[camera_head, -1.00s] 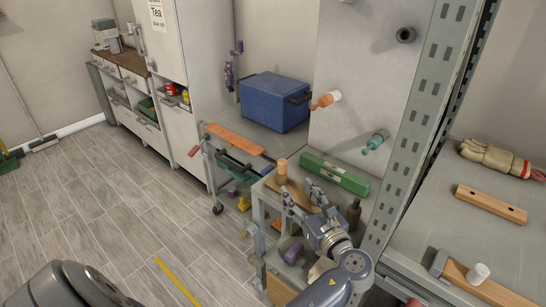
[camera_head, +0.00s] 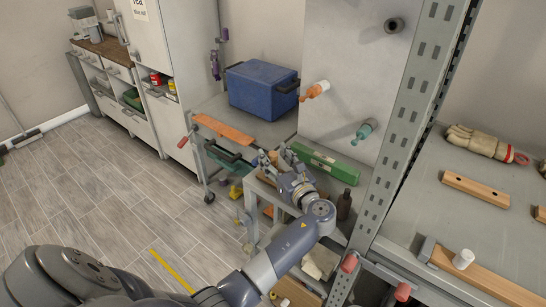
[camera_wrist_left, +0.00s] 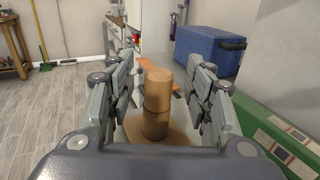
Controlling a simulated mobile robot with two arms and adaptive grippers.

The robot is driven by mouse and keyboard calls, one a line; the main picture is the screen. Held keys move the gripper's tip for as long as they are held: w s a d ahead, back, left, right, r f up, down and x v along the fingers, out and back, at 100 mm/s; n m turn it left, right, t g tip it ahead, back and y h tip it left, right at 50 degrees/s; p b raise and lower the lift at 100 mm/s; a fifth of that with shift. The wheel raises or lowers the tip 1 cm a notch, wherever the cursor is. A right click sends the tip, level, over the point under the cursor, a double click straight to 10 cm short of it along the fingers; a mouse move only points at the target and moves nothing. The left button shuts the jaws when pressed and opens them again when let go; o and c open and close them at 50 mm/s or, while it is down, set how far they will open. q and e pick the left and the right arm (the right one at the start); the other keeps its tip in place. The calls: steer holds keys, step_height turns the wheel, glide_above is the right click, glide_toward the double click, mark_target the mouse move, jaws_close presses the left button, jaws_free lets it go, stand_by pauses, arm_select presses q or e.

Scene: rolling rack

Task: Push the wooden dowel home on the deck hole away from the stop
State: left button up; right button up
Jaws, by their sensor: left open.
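The wooden dowel (camera_wrist_left: 158,90) stands upright in the left wrist view, on or in a wooden board (camera_wrist_left: 135,128). A dark line rings it about halfway up. My left gripper (camera_wrist_left: 158,92) is open, with one finger on each side of the dowel and visible gaps between. In the head view my left gripper (camera_head: 273,157) is over the near end of the grey cart, and it hides most of the dowel and board. The dowel's base, the deck hole and any stop beside it cannot be made out. My right gripper is not in view.
A green box (camera_head: 325,166) lies just right of the gripper. A blue cooler (camera_head: 262,88) stands behind, near an orange board (camera_head: 224,129). A dark bottle (camera_head: 343,205) and metal upright (camera_head: 408,120) stand to the right.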

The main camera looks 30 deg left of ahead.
arm_select(q)
steer(key=shift+x, duration=0.8)
steer(key=shift+s, duration=0.1)
steer(key=c, duration=1)
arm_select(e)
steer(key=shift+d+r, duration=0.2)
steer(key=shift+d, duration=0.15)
arm_select(q)
steer(key=shift+d+r, duration=0.1)
